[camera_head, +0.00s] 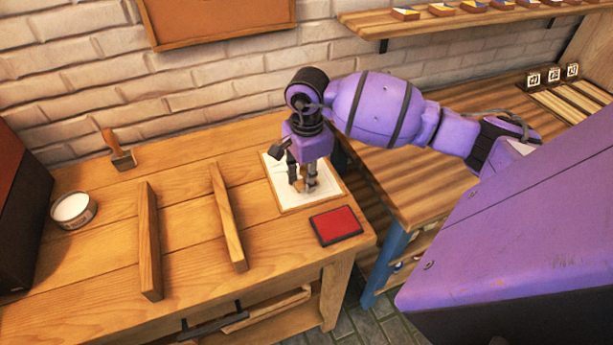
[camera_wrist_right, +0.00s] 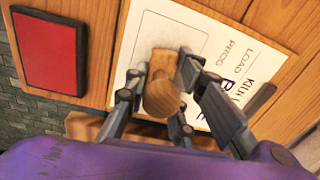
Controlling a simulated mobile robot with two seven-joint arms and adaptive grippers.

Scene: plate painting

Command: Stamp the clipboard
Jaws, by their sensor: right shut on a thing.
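The clipboard (camera_head: 284,199) lies flat on the wooden table, with a white printed sheet on it. In the right wrist view the sheet (camera_wrist_right: 208,35) shows printed text and an outlined box. My right gripper (camera_head: 303,187) is over the clipboard with its fingers closed around a wooden stamp (camera_wrist_right: 162,95). The stamp's round handle end faces the wrist camera, and its base is at the sheet, by the outlined box. I cannot tell whether it touches the paper. The red ink pad (camera_head: 336,225) lies in front of the clipboard; it also shows in the right wrist view (camera_wrist_right: 50,48). My left gripper is out of view.
Two wooden rails (camera_head: 149,240) (camera_head: 228,217) stand on the table left of the clipboard. A round white tin (camera_head: 73,209) and a brush (camera_head: 119,150) are further left. A second table (camera_head: 430,180) is to the right. A wall shelf (camera_head: 455,22) holds small tiles.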

